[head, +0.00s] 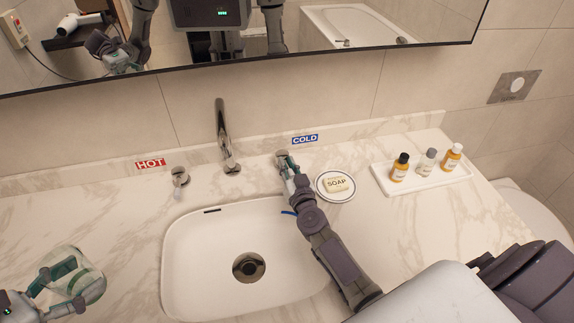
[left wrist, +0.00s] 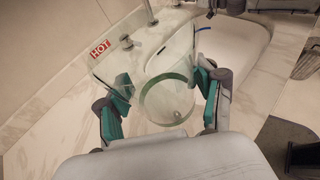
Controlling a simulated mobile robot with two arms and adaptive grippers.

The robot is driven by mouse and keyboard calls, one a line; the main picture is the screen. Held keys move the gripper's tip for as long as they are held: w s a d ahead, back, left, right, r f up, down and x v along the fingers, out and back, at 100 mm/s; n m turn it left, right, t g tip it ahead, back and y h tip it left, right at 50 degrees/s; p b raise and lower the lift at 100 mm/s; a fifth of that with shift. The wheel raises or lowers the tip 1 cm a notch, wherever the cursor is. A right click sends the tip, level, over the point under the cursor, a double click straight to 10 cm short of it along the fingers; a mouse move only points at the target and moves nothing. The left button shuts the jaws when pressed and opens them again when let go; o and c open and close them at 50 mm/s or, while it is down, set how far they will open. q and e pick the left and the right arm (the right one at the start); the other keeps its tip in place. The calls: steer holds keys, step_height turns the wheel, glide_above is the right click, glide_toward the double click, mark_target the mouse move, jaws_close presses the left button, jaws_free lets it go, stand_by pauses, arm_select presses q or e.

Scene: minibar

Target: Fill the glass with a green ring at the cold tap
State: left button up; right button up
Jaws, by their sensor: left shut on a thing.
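My left gripper (head: 68,290) is shut on a clear glass (head: 88,275) at the lower left, over the counter left of the basin. The chrome spout (head: 222,135) stands behind the white basin (head: 180,250). The blue COLD label (head: 305,139) is on the backsplash right of the spout. My right gripper (head: 286,165) is at the cold tap just below that label and mostly hides the handle. Whether its fingers are closed on it is unclear.
The hot tap handle (head: 180,176) stands under the red HOT label (head: 150,163). A soap dish (head: 335,196) is right of my right gripper. A white tray (head: 452,178) holds three small bottles. A mirror (head: 300,48) spans the wall. The left counter is clear.

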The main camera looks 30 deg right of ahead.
steer(key=o, duration=0.3)
steer(key=shift+w, duration=0.1)
steer(key=shift+s, duration=0.4)
steer(key=s, duration=0.3)
steer(key=s+a, duration=0.1)
steer(key=s, duration=0.3)
steer(key=s+a, duration=0.1)
steer(key=s, duration=0.3)
